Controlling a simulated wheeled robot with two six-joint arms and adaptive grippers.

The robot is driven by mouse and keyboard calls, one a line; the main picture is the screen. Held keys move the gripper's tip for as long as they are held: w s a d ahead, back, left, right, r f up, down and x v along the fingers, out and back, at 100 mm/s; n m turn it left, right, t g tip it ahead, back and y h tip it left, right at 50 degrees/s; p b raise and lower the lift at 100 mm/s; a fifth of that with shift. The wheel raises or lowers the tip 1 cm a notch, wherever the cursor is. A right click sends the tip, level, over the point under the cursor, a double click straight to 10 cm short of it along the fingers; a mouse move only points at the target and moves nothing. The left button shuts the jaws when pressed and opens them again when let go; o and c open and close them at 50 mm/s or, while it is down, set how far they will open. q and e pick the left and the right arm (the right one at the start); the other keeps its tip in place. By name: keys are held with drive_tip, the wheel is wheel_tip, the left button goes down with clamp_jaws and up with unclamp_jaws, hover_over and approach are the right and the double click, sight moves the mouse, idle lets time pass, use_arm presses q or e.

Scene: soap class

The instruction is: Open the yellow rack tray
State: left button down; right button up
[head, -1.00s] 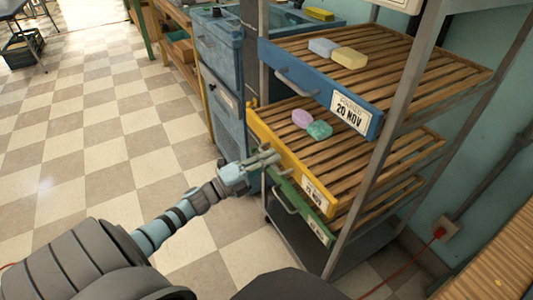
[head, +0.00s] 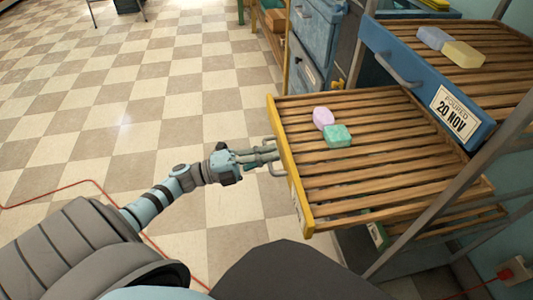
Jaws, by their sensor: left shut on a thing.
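The yellow rack tray (head: 291,170) has a yellow front and a floor of wooden slats. It sticks well out of the rack toward the left in the head view. A pink soap bar (head: 323,118) and a green soap bar (head: 338,136) lie on its slats. My left gripper (head: 268,155) is at the metal handle (head: 278,170) on the yellow front and is shut on it. The gripper fingers partly hide the handle. My right gripper is not in view.
The blue tray (head: 402,80) above sits in the rack, holding a blue-grey and a yellow soap bar. A green tray (head: 377,234) lies below. A blue cabinet (head: 317,40) stands behind. The checkered floor (head: 130,110) at left is open, with a red cable (head: 95,182) across it.

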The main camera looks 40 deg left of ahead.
use_arm(q)
drive_tip(key=shift+s, duration=0.15)
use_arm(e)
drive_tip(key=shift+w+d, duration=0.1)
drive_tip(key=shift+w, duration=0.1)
use_arm(q)
drive_tip(key=c, duration=1.7)
unclamp_jaws()
drive_tip(key=shift+a, duration=0.1)
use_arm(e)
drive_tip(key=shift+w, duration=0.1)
use_arm(q)
drive_tip(key=v, duration=1.2)
drive_tip(key=shift+a, duration=0.1)
